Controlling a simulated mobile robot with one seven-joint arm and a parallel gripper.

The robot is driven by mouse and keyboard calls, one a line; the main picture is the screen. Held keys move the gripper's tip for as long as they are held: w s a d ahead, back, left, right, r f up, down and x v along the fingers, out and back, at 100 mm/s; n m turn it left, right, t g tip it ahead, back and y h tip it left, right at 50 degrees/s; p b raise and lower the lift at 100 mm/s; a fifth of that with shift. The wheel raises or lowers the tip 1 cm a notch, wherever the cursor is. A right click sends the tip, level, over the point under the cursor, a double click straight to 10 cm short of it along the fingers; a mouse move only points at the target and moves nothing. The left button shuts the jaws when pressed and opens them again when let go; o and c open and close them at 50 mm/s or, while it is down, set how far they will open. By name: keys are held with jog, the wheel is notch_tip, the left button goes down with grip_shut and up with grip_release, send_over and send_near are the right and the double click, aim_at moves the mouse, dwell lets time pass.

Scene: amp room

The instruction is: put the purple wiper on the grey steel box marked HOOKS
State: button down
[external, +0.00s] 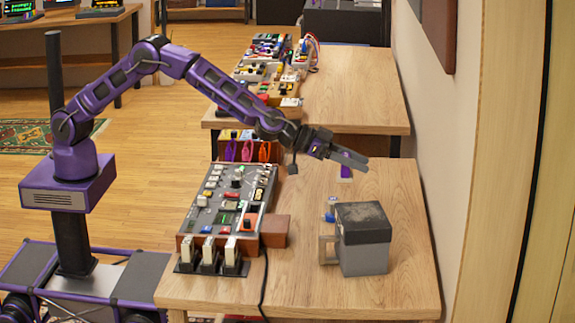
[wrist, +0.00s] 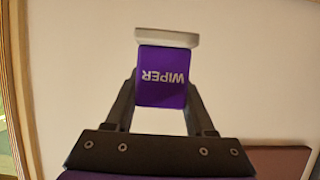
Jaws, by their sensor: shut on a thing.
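My gripper (external: 352,162) is shut on the purple wiper (external: 347,155). In the wrist view the wiper (wrist: 162,76) sits between the two fingers, with the word WIPER upside down and a pale strip at its far end. In the external view the pale end points down, above the table. A grey box (external: 366,256) with a dark, worn top stands on the near table, below my gripper and slightly nearer the camera. The wiper is apart from the box. No HOOKS marking is readable on it.
A pale wooden piece (external: 328,248) stands at the box's left side, with small blue and white items (external: 330,213) behind. A control panel (external: 226,212) with switches fills the table's left. A brown block (external: 274,231) lies between. The table's right side is clear; a wall (external: 440,150) borders it.

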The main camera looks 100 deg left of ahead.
notch_tip(320, 180, down, 8)
jog(key=shift+r+b, duration=0.2)
jog(key=shift+b, duration=0.8)
jog(key=shift+f, duration=0.2)
jog(key=shift+c, duration=1.3)
grip_release()
jog(key=shift+r, duration=0.1)
jog(key=shift+r, duration=0.2)
jog(key=v, duration=1.2)
